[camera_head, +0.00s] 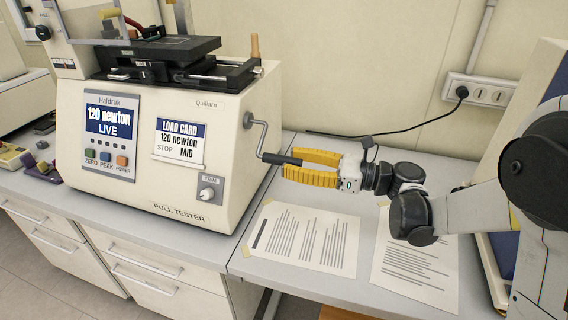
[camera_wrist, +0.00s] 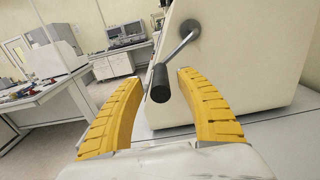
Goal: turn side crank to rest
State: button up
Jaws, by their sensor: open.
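The side crank (camera_head: 262,137) is a grey metal arm with a black handle (camera_head: 282,160) on the right side of the cream pull tester (camera_head: 150,190). In the head view it hangs down from its hub, with the handle pointing right. In the wrist view the black handle (camera_wrist: 160,84) points towards me, between the two yellow fingers. My gripper (camera_head: 291,165) is open at the handle's end; it also shows in the wrist view (camera_wrist: 155,88). The fingers stand apart on both sides of the handle. The tester's display reads "120 newton LIVE" and its load card "120 newton MID".
Two printed sheets (camera_head: 305,237) (camera_head: 415,268) lie on the grey bench below my arm. A wall socket (camera_head: 478,92) with a black cable (camera_head: 400,127) is behind. A cream machine (camera_head: 550,75) stands at the right. A wooden-handled lever (camera_head: 254,46) rises from the tester's top.

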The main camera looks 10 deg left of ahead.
jog(key=shift+w+a, duration=0.1)
jog(key=shift+a, duration=1.1)
grip_shut()
jog(key=shift+f, duration=0.1)
